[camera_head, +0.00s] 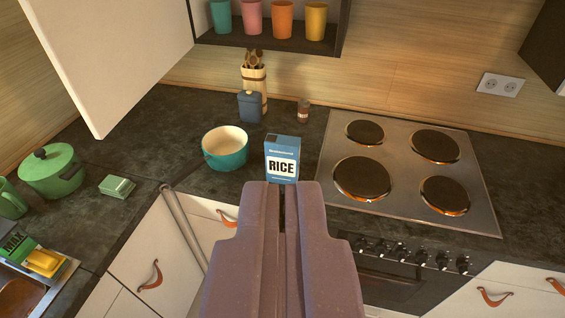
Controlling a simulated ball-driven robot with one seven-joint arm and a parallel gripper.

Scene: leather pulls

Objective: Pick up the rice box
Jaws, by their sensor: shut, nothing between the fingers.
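The rice box (281,158) is a small blue carton with a white label reading RICE. It stands upright on the dark countertop near its front edge, left of the stove. My gripper (282,186) points at it from the front, with its fingertips just below the box in the picture and covering the box's bottom edge. The fingers are shut together with nothing between them. I cannot tell how far apart the fingertips and the box are in depth.
A teal bowl (225,149) stands just left of the box, and the stove (407,203) lies to the right. A blue canister (250,107) and a small brown jar (303,111) stand behind. An open cabinet door (110,50) hangs at upper left. A green pot (52,172) stands far left.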

